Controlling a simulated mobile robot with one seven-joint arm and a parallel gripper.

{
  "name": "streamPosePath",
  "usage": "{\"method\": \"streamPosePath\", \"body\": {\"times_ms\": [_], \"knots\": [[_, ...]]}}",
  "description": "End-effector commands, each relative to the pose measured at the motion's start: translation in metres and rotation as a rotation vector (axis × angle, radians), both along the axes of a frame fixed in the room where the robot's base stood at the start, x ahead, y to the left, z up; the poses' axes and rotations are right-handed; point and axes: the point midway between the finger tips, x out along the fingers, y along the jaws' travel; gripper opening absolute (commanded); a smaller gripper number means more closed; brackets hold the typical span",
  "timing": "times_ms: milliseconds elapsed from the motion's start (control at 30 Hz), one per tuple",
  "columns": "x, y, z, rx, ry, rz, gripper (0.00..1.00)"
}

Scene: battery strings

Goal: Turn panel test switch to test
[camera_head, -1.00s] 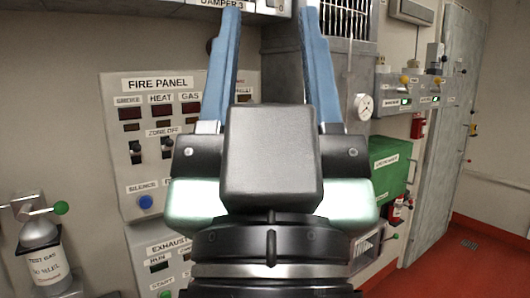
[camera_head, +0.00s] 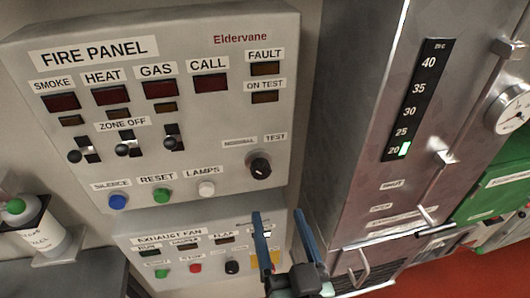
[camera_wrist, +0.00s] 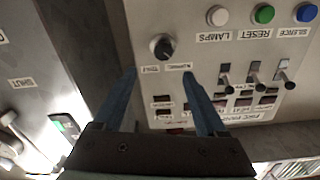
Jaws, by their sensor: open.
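The panel test switch is a round black knob (camera_head: 260,166) at the lower right of the fire panel (camera_head: 215,130), below the labels NORMAL on its left and TEST on its right. A pale mark shows on the knob, but I cannot surely tell its setting. My gripper (camera_head: 278,213) is open and empty, with two blue fingers pointing up, below the knob in the head view. In the wrist view the panel appears upside down. There the knob (camera_wrist: 162,47) shows beyond and between the fingertips of my gripper (camera_wrist: 159,72), apart from them.
Silence, reset and lamps buttons (camera_head: 207,189) are left of the knob. Zone toggles (camera_head: 128,150) stick out further left. The exhaust fan panel (camera_head: 140,222) is below. A metal cabinet (camera_head: 350,130) with a handle stands close on the right.

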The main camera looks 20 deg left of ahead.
Motion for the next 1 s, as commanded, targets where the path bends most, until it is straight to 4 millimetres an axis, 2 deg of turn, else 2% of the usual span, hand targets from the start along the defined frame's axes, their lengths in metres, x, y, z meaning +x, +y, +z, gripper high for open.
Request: {"method": "streamPosePath", "body": {"times_ms": [167, 700, 1000], "knots": [[0.006, 0.007, -0.001, 0.008, 0.010, 0.009, 0.74], [0.084, 0.061, 0.000, 0.007, 0.010, 0.010, 0.74], [0.103, 0.072, -0.003, 0.006, 0.009, 0.008, 0.74]]}}
